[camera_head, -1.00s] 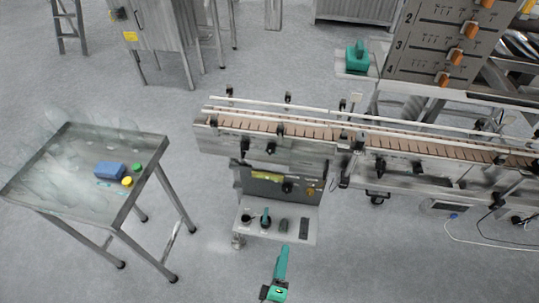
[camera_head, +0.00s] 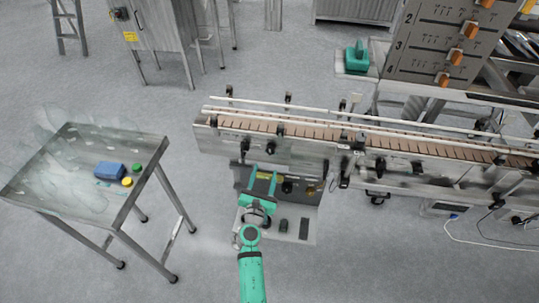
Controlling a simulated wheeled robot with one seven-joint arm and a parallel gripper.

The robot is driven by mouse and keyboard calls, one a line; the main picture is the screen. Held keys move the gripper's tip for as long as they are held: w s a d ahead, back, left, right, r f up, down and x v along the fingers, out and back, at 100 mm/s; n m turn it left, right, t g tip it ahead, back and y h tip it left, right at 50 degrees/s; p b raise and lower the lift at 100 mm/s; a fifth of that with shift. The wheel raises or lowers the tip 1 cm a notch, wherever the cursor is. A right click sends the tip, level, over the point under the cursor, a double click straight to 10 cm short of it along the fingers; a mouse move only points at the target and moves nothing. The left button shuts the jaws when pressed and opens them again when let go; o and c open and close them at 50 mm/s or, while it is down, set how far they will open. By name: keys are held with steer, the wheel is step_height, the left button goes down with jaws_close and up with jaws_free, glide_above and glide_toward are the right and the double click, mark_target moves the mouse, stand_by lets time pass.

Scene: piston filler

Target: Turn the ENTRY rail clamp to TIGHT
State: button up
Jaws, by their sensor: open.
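The conveyor (camera_head: 225,139) runs from the middle of the view to the right edge. Black clamp knobs hang along its near side, one at the left end (camera_head: 245,145) and one just right of it (camera_head: 271,147). Their labels are too small to read, so I cannot tell which is the ENTRY rail clamp or how it is set. My gripper (camera_head: 262,174) is open and empty, in front of the control panel below these knobs. Its teal fingers point up the picture toward the conveyor, and it appears apart from the knobs.
The control panel (camera_head: 314,187) has a yellow knob and a shelf below (camera_head: 300,238), partly hidden by my arm. A steel table (camera_head: 60,190) stands left with a blue block (camera_head: 110,170) and green and yellow round pieces. Floor is clear between table and conveyor.

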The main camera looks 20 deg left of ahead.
mark_target(270, 151)
steer(key=x, duration=1)
steer(key=shift+w+d, duration=0.1)
steer(key=shift+w, duration=0.05)
steer(key=c, duration=1.1)
steer(key=shift+o, duration=0.2)
